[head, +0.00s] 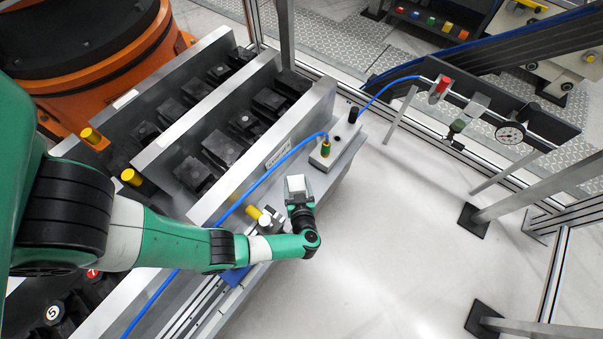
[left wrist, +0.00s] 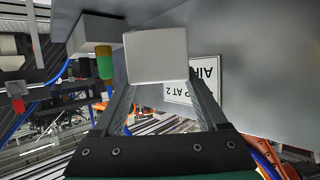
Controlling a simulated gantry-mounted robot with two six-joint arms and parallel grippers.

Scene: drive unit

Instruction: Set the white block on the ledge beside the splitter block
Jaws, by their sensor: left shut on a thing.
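My left gripper (head: 299,196) is shut on the white block (head: 296,184) and holds it near the end of the machine's grey side plate. In the left wrist view the white block (left wrist: 156,55) sits between the two fingertips (left wrist: 157,85). The splitter block (head: 322,158), pale grey with a green and yellow fitting and a blue hose, stands on the ledge (head: 345,160) beyond the gripper. It also shows in the left wrist view (left wrist: 94,30), left of the white block. Whether the white block touches the ledge, I cannot tell. My right gripper is out of view.
The blue hose (head: 265,180) runs close beside my left gripper. A yellow-capped part (head: 254,212) and a white knob (head: 265,221) lie just left of it. The grey side plate (head: 290,125) rises behind.

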